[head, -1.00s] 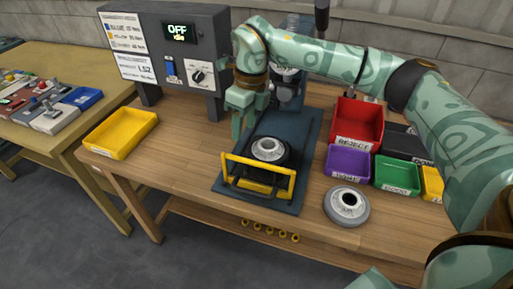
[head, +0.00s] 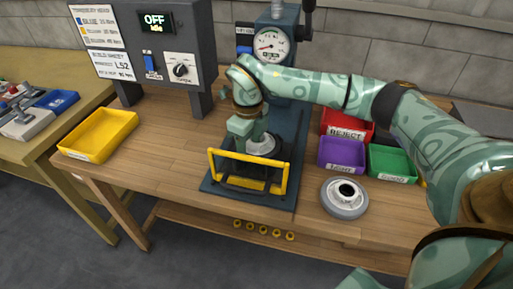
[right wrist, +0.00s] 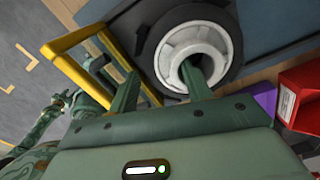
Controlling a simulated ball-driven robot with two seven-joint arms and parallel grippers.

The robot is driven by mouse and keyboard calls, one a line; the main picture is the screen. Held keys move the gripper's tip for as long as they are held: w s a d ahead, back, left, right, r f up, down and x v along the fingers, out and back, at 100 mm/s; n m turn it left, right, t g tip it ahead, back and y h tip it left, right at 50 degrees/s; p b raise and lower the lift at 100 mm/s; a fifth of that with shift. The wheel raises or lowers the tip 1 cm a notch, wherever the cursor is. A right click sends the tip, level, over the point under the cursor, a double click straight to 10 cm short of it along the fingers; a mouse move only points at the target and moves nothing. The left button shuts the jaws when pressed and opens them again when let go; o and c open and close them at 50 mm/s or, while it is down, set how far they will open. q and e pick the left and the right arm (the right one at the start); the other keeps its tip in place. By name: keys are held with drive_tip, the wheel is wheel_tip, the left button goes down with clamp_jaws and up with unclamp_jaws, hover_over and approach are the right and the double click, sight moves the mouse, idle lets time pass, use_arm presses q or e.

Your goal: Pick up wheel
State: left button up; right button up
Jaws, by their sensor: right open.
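A wheel with a pale grey hub and dark tyre (head: 264,147) sits in the press bed, behind the yellow guard bar; it also fills the top of the right wrist view (right wrist: 205,32). My right gripper (head: 243,142) is open and pointed down over its left side. In the right wrist view, one finger of the gripper (right wrist: 160,72) overlaps the hub's centre hole and the other is by the outer rim; contact cannot be told. A second grey wheel (head: 345,196) lies flat on the bench, to the right. A green limb, possibly my left arm, shows small in the right wrist view.
The yellow guard bar (head: 247,172) stands in front of the wheel. Behind is the press with a gauge (head: 271,45). Red (head: 347,127), purple (head: 341,154) and green (head: 391,164) bins stand to the right. A yellow tray (head: 97,135) is at left, with bare bench between.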

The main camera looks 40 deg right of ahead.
wheel_tip(320, 180, down, 2)
drive_tip(key=shift+f, duration=0.25)
use_arm(q)
drive_tip(key=shift+s+f, duration=0.15)
drive_tip(key=shift+f, duration=0.25)
use_arm(e)
drive_tip(key=shift+r, duration=0.1)
clamp_jaws()
